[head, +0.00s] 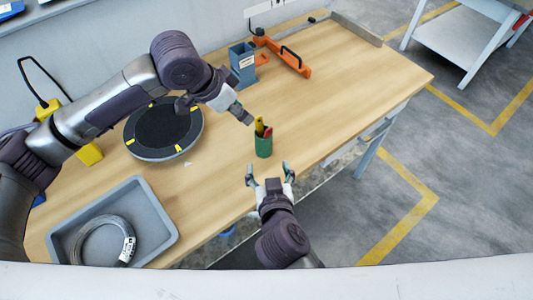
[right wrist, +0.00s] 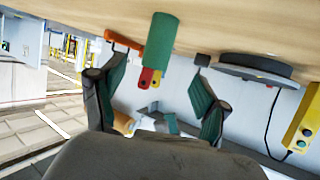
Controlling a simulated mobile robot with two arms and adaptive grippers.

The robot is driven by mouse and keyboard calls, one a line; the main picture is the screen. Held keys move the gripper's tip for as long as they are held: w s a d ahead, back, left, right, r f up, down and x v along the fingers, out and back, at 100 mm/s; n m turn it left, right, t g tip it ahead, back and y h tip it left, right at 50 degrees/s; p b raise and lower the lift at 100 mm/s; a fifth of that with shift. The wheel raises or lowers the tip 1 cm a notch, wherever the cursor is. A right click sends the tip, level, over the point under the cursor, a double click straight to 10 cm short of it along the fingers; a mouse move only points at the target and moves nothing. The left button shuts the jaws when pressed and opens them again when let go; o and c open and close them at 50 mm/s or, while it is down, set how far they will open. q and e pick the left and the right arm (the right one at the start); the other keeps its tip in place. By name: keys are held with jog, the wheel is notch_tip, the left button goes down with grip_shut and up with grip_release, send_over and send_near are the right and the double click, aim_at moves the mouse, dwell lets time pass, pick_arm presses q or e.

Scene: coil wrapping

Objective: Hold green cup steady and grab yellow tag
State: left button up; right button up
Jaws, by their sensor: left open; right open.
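The green cup (head: 264,147) stands upright near the table's front edge. It also shows in the right wrist view (right wrist: 161,42), where the picture is upside down. A yellow tag (head: 259,124) and a red tag (head: 268,132) stick up out of the cup. My left gripper (head: 247,118) is open, just above and to the left of the tags, apart from them. My right gripper (head: 268,173) is open in front of the cup, its fingers pointing toward it with a gap between. In the right wrist view the cup appears between the two fingers.
A black round turntable (head: 163,130) lies on the left of the table. A grey tray (head: 165,219) holds a wire coil (head: 80,242) at front left. A blue holder (head: 240,72) and an orange tool (head: 287,55) are at the back. The table right of the cup is clear.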

aim_at(265, 147)
jog(key=x, duration=1.2)
jog(key=shift+w+f, duration=0.1)
jog(key=shift+w, duration=0.25)
jog(key=c, duration=1.2)
jog(key=shift+c, duration=0.2)
